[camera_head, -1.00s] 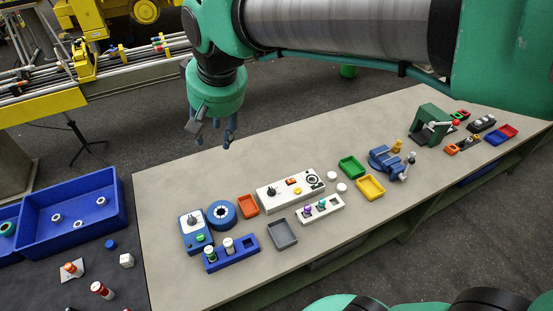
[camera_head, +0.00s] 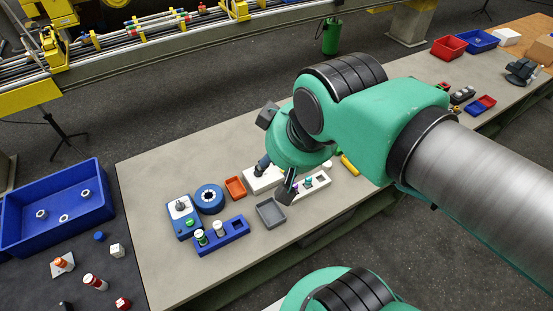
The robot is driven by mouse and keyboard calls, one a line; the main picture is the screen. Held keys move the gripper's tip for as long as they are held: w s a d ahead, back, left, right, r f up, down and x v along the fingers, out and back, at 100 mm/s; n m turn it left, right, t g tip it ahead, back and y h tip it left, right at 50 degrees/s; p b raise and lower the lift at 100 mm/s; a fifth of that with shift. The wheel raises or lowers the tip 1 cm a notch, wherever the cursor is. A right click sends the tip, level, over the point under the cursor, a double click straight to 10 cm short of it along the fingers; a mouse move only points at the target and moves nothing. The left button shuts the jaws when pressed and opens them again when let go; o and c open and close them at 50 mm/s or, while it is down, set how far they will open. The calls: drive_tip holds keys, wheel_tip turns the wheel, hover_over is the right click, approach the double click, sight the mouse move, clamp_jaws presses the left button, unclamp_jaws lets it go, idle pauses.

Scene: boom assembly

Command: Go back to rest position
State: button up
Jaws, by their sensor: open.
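My gripper (camera_head: 275,179) hangs from the green arm over the middle of the long workbench (camera_head: 150,240). Its dark fingers point down, spread apart, with nothing seen between them. It is in front of the white control box (camera_head: 262,180) and the white holder (camera_head: 318,186) with small coloured pieces, hiding parts of both. I cannot tell its exact height above them.
A large blue bin (camera_head: 50,240) stands at far left. My arm covers the bench's middle right.

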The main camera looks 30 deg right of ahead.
drive_tip(key=shift+f, duration=0.1)
wheel_tip(320, 180, down, 6)
drive_tip(key=b, duration=0.6)
drive_tip(key=shift+f+b, duration=0.25)
drive_tip(key=shift+b, duration=0.1)
drive_tip(key=shift+o, duration=0.6)
drive_tip(key=shift+w+r, duration=0.1)
drive_tip(key=shift+w, duration=0.05)
idle(0.8)
